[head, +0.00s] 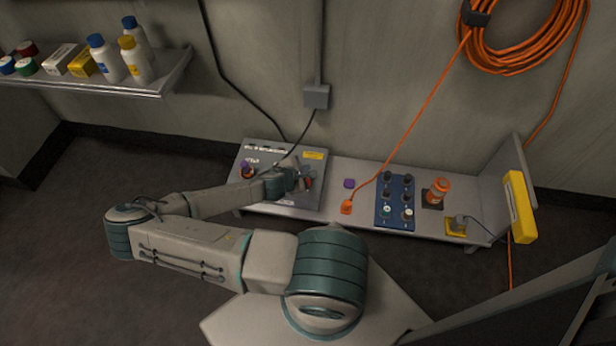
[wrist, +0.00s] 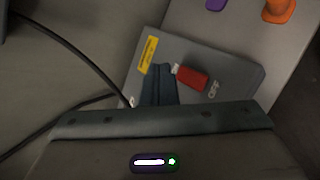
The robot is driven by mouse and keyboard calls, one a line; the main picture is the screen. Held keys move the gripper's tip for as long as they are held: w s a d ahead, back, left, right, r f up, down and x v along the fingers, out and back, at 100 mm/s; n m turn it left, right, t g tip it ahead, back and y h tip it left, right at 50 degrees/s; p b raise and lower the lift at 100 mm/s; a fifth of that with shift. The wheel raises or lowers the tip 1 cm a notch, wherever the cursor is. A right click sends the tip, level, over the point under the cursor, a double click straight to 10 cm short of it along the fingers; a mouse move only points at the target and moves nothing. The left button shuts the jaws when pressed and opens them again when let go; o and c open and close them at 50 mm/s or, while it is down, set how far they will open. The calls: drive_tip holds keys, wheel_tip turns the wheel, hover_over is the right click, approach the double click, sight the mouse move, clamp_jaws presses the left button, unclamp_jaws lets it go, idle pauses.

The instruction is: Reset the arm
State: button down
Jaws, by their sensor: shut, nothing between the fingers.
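My arm reaches from my base across to the grey panel box (head: 262,161) on the low bench. My gripper (head: 303,181) is over the right part of that box. In the wrist view its dark fingers (wrist: 159,68) are closed together with nothing between them. A yellow label (wrist: 147,53) lies left of the fingers. My arm and gripper hide part of the box.
The bench (head: 336,174) also carries a purple piece (head: 349,183), an orange plug (head: 346,206), a blue knob panel (head: 395,183) and an orange-topped item (head: 438,190). Black cables pass near my gripper. A bottle shelf (head: 165,77) is at upper left.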

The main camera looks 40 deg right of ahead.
idle(0.4)
drive_tip(key=a+r+m+g+y+p, duration=0.1)
drive_tip(key=a+r+m+y+p, duration=0.4)
drive_tip(key=r, duration=0.6)
drive_tip(key=s+a+r+m+g+p, duration=0.1)
drive_tip(key=a+r+m+p, duration=0.1)
drive_tip(key=a+r+p, duration=0.7)
drive_tip(key=a+r+m+g+y+p, duration=0.1)
drive_tip(key=a+r+m+y+p, duration=0.3)
drive_tip(key=r, duration=1)
drive_tip(key=s+a+r+p, duration=0.2)
drive_tip(key=s+r+p, duration=0.2)
drive_tip(key=r, duration=0.8)
drive_tip(key=s+a+r+t+p, duration=0.1)
drive_tip(key=s+r+p, duration=0.3)
drive_tip(key=r, duration=0.9)
drive_tip(key=s+a+r+m+t+y+p, duration=0.1)
drive_tip(key=s+a+r+p, duration=0.2)
drive_tip(key=r, duration=0.9)
drive_tip(key=a+p, duration=0.1)
drive_tip(key=p, duration=0.1)
drive_tip(key=shift+s+r+p, duration=0.35)
drive_tip(key=shift+s+p, duration=0.05)
